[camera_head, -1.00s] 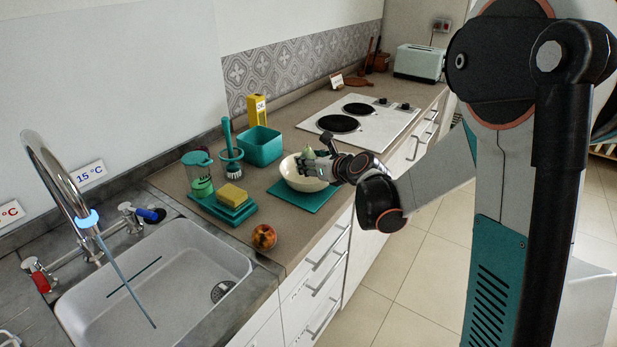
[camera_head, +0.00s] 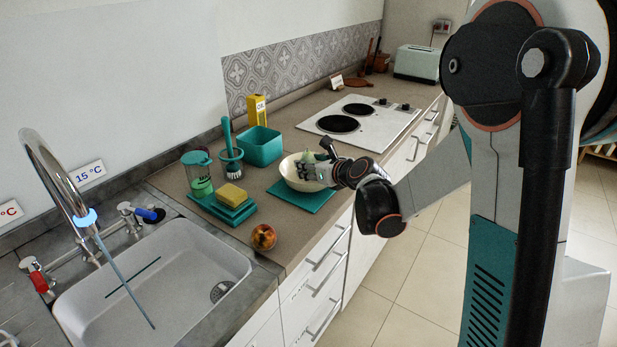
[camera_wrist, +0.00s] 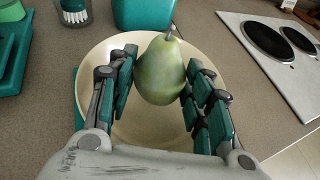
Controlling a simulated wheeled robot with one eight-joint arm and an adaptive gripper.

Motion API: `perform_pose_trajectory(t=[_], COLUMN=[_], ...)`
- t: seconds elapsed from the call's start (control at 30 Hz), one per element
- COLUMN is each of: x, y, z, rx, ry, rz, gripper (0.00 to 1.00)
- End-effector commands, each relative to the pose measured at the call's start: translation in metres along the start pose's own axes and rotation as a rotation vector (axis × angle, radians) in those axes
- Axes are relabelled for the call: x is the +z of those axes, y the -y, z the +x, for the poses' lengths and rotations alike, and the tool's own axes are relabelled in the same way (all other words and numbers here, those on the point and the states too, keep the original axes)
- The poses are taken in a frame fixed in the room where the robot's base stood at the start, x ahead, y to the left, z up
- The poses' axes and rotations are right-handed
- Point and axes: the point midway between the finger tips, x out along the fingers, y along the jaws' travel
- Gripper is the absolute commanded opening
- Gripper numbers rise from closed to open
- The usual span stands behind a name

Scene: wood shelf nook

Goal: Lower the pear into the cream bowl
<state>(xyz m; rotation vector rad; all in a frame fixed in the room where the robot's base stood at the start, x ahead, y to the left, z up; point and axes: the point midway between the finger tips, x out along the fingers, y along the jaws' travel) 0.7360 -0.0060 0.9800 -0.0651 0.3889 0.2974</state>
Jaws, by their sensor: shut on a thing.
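The green pear (camera_wrist: 161,72) is between the two fingers of my gripper (camera_wrist: 160,85), which is shut on it. In the wrist view the pear is upright, stem away from me, and overlaps the cream bowl (camera_wrist: 95,65). In the head view the cream bowl (camera_head: 290,178) stands on a teal mat (camera_head: 305,201) on the counter. My gripper (camera_head: 312,170) is over the bowl there, and only a little of the pear (camera_head: 307,156) shows. I cannot tell whether the pear touches the bowl.
A teal box (camera_head: 262,146) stands just behind the bowl. A brush in a holder (camera_head: 230,160), a blender cup (camera_head: 199,178) and a yellow sponge (camera_head: 232,194) on teal trays are to the left. A reddish fruit (camera_head: 263,237) lies near the sink (camera_head: 160,280). The hob (camera_head: 362,122) is to the right.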

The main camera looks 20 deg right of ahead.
Motion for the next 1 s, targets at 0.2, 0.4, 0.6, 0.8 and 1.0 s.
perform_pose_trajectory(t=[0.2, 0.4, 0.6, 0.8, 1.0], x=[-0.001, -0.001, -0.001, -0.001, -0.001], y=[0.0, 0.0, 0.0, 0.0, 0.001], z=[0.0, 0.0, 0.0, -0.003, -0.028], rx=[0.0, 0.0, 0.0, -0.001, -0.001], ry=[0.0, 0.0, 0.0, 0.0, 0.0], rz=[0.0, 0.0, 0.0, 0.0, 0.001], gripper=[0.21, 0.69, 0.69, 0.69, 0.69])
